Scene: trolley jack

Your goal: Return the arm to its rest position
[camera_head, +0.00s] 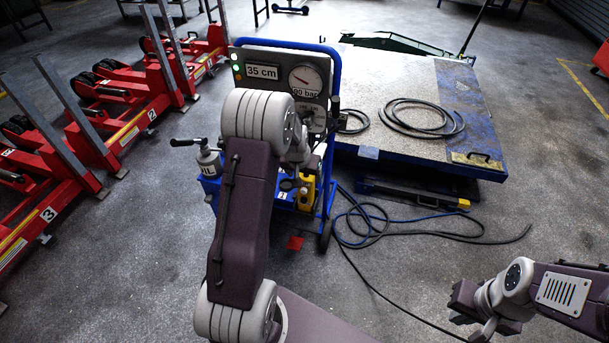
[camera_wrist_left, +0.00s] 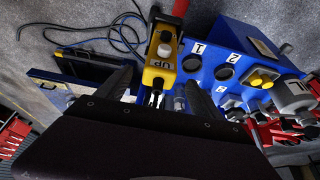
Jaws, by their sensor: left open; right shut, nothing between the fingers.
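My left arm (camera_head: 245,200) reaches up the middle of the head view to the blue cart. It largely hides its own gripper there. In the left wrist view my left gripper (camera_wrist_left: 160,84) is open, its two dark fingers apart. A yellow control pendant (camera_wrist_left: 163,50) marked "UP" shows beyond and between the fingertips; I cannot tell whether they touch it. The pendant (camera_head: 306,190) also shows at the cart's front in the head view. My right gripper (camera_head: 484,322) is shut and empty at the lower right, over bare floor.
The blue cart (camera_head: 336,75) carries a display panel (camera_head: 263,72) reading "35 cm" and a bottle (camera_head: 208,160). A lift platform (camera_head: 370,95) with coiled hoses stands behind right. Red jacks (camera_head: 70,160) line the left. Hoses (camera_head: 375,235) lie on the floor.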

